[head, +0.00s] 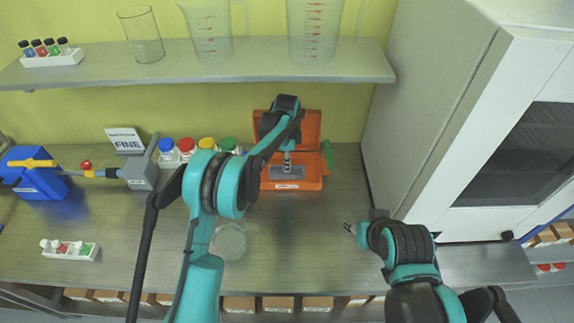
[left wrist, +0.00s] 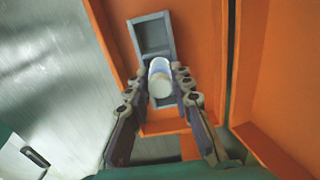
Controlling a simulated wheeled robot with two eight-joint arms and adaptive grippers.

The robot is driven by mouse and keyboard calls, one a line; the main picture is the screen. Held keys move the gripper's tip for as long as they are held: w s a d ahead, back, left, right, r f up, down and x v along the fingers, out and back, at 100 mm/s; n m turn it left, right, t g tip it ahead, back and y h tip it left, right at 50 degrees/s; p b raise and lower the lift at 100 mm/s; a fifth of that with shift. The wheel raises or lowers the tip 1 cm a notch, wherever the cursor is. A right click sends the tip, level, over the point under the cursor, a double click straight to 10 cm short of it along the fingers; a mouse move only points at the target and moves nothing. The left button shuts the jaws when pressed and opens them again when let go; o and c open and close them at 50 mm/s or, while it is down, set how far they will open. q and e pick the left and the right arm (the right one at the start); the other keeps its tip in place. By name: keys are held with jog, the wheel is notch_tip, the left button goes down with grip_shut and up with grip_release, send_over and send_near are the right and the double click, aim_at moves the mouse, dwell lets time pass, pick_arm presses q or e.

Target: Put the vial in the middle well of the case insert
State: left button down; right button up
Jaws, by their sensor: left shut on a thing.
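The orange case (head: 316,182) stands open on the bench with its lid up at the back. Its grey insert (head: 287,173) lies inside and also shows in the left wrist view (left wrist: 151,22). My left gripper (head: 287,148) points down over the insert, shut on the vial. The pale, clear vial (left wrist: 160,80) sits between the fingers in the left wrist view (left wrist: 158,88), over the insert's middle part. The far well is empty; the vial and fingers partly hide the rest. I cannot tell how deep the vial reaches. My right gripper (head: 352,228) is over the bench, apart from the case.
Bottles with coloured caps (head: 186,146) stand left of the case, behind my left arm. A glass dish (head: 229,241) lies in front. A small white rack (head: 70,250) sits at the left.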

pick_arm(q)
jog(key=shift+f, duration=0.4)
jog(key=shift+f, duration=0.15)
jog(key=c, duration=1.3)
grip_release()
jog(key=shift+c, duration=0.2)
jog(key=shift+r, duration=0.45)
notch_tip(320, 180, up, 7)
jog(key=shift+r+p, duration=0.1)
jog(key=shift+p, duration=0.55)
